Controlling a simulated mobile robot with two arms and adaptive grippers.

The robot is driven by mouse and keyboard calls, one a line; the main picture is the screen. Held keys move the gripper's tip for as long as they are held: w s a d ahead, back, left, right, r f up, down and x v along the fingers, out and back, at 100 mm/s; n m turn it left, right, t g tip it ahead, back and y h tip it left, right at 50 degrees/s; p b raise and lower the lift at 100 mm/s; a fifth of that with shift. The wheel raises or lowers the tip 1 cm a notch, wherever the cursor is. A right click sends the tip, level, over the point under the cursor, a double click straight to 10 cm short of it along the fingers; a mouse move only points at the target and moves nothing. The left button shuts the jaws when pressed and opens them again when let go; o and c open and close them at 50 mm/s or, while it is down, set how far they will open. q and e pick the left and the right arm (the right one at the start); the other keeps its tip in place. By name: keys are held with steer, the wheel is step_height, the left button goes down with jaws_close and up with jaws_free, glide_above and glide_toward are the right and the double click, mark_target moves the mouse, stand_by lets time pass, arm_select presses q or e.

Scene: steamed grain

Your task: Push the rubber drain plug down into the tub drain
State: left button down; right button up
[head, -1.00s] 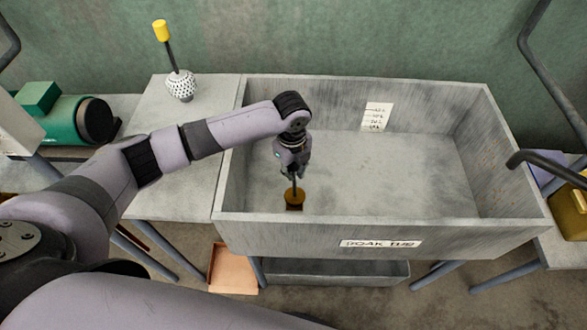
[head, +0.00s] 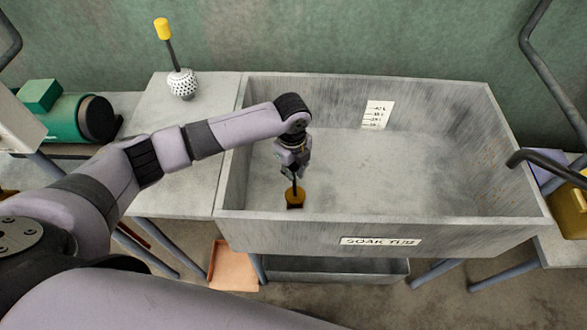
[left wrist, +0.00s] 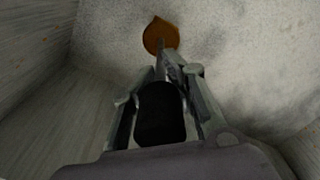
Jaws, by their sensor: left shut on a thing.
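The orange-brown drain plug (head: 295,193) is inside the grey soak tub (head: 440,232), near its front left corner. A dark patch shows just below the plug in the head view; it may be the drain, but I cannot tell how far in the plug sits. My left gripper (head: 294,177) points down above the plug and is shut on its dark upright stem. In the left wrist view the plug (left wrist: 160,36) shows beyond the fingertips (left wrist: 168,68), over the tub floor. My right gripper is not in view.
The tub's front wall stands close to the plug. A side table (head: 165,115) at left holds a white dotted brush (head: 182,84) with a yellow-tipped handle. A green motor (head: 65,118) stands farther left. Dark pipes rise at right. The rest of the tub floor is clear.

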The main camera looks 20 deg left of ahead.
arm_select(q)
steer(key=shift+f, duration=0.65)
stand_by(0.4)
steer(key=shift+f+b, duration=0.25)
steer(key=shift+b, duration=0.05)
steer(key=shift+f+b, duration=0.35)
steer(key=shift+f, duration=0.4)
steer(key=c, duration=1.2)
jaws_free()
